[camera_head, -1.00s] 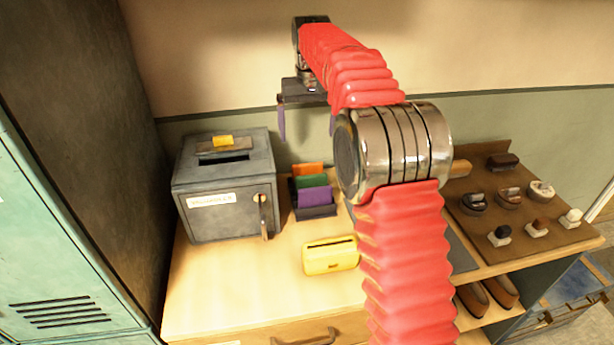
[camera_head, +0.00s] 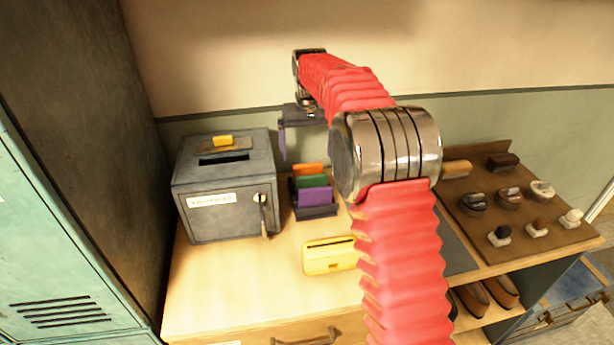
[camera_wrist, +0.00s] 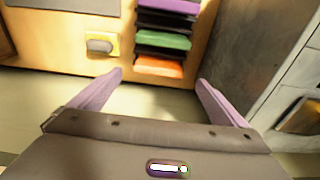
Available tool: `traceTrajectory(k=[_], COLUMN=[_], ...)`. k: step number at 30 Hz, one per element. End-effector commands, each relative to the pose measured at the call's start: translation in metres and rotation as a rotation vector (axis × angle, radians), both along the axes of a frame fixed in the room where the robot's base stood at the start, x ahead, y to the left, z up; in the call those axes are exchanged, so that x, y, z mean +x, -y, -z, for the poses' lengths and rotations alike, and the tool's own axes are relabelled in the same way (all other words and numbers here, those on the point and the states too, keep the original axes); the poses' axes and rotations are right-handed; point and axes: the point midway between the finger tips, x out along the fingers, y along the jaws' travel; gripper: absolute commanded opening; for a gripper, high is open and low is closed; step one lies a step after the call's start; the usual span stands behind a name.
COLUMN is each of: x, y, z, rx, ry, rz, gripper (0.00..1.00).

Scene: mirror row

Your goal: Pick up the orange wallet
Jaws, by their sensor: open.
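The orange wallet (camera_head: 308,169) stands at the back of a dark rack (camera_head: 320,212), behind a green wallet (camera_head: 312,181) and a purple wallet (camera_head: 315,197). In the wrist view the orange wallet (camera_wrist: 158,67) is the nearest of the three, between and just beyond my fingertips. My gripper (camera_wrist: 160,78) is open and empty, with its two purple fingers apart. In the head view it hangs above and behind the rack, near the wall. One finger shows there; the other is hidden behind my red arm.
A grey slotted box (camera_head: 225,190) with a yellow piece (camera_head: 222,141) on top stands left of the rack. A yellow object (camera_head: 330,256) lies in front of the rack. A brown display board (camera_head: 520,218) with several small items is at right. The front left of the desk is clear.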

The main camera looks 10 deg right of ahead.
Motion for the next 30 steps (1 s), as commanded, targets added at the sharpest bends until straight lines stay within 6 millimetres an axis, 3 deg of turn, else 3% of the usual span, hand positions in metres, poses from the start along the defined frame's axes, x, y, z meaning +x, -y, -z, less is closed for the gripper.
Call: traceTrajectory(k=[4,17,30], x=[0.002,0.002,0.009], y=[0.0,0.001,0.003], z=[0.014,0.019,0.066], rx=[0.0,0.0,0.0], ry=[0.0,0.0,-0.001], rz=[0.0,0.001,0.001], gripper=[0.96,0.96,0.96])
